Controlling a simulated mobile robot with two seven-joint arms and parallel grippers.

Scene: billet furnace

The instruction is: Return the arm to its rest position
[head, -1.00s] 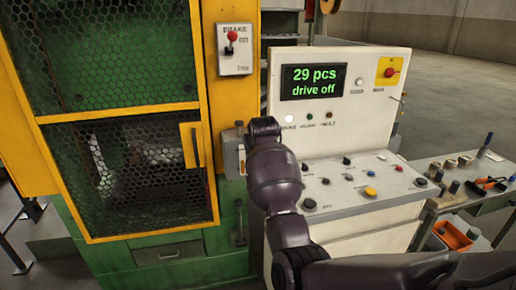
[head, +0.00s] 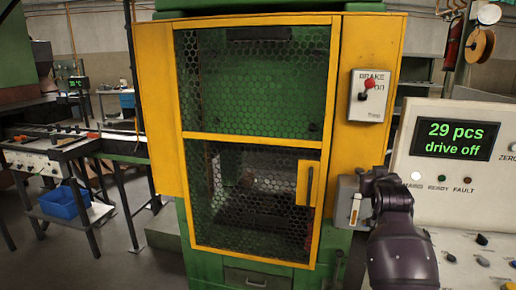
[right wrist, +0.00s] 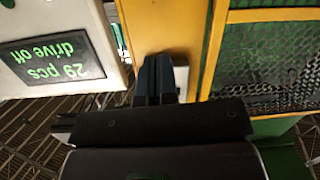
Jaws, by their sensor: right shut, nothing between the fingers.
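My right arm rises at the lower right of the head view, its dark wrist (head: 392,195) beside a small grey box (head: 350,203) on the machine's right edge. The fingertips are hidden there. In the right wrist view, which is upside down, the right gripper (right wrist: 155,70) is shut and empty. Its fingers point towards the yellow frame, with a pale box partly behind them; I cannot tell whether they touch it. My left gripper is not in view.
The yellow and green machine's mesh door (head: 255,150) looks shut. The control panel (head: 455,140) reads "29 pcs drive off", close on the right. A bench with a blue bin (head: 64,202) stands left.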

